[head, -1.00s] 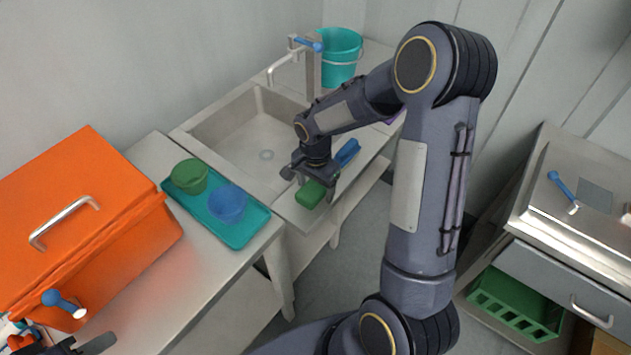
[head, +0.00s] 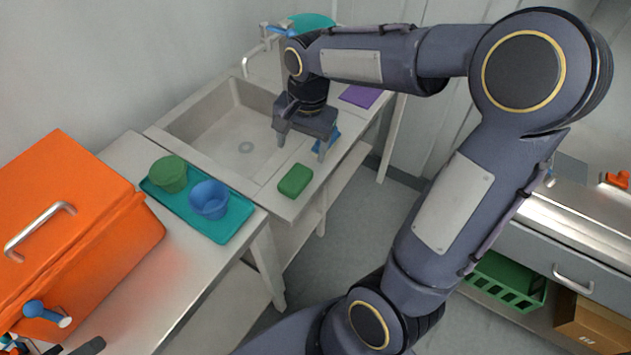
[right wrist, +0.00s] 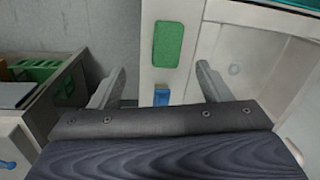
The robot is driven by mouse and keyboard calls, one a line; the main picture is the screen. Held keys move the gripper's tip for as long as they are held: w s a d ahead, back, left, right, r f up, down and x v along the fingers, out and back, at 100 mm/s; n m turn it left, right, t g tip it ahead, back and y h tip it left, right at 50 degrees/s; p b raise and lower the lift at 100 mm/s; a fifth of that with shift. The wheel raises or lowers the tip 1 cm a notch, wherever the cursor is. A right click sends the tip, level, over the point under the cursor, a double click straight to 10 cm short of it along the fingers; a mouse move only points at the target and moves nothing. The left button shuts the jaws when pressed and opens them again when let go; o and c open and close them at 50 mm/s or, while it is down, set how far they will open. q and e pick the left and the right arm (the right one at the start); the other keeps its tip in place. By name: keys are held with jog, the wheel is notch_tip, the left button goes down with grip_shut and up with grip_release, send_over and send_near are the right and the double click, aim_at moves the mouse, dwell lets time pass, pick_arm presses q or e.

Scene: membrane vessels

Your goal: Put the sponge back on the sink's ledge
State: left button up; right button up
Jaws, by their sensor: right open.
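The green sponge (head: 295,180) lies flat on the sink's front ledge (head: 268,199), near the ledge's left end. It also shows in the right wrist view (right wrist: 168,44), beyond the fingertips. My right gripper (head: 301,148) is open and empty above the ledge, behind the sponge and apart from it. A blue object (head: 330,138) lies on the ledge below this gripper, partly hidden by it; the right wrist view shows it (right wrist: 161,97) between the fingers. Only a dark part of my left gripper (head: 86,347) shows at the bottom left edge.
The sink basin (head: 215,128) is empty. A purple flat item (head: 361,96) lies on the ledge's far end.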

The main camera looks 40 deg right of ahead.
jog(key=s+a+r+n+t+y, duration=0.1)
jog(key=s+a+n+t, duration=0.1)
jog(key=s+n, duration=0.3)
jog(key=s+a+r+n+t+y, duration=0.1)
jog(key=s+a+n, duration=0.3)
jog(key=s, duration=0.8)
jog(key=shift+a+n+t+y, duration=0.15)
jog(key=shift+n+t+y, duration=0.3)
jog(key=shift+t, duration=0.45)
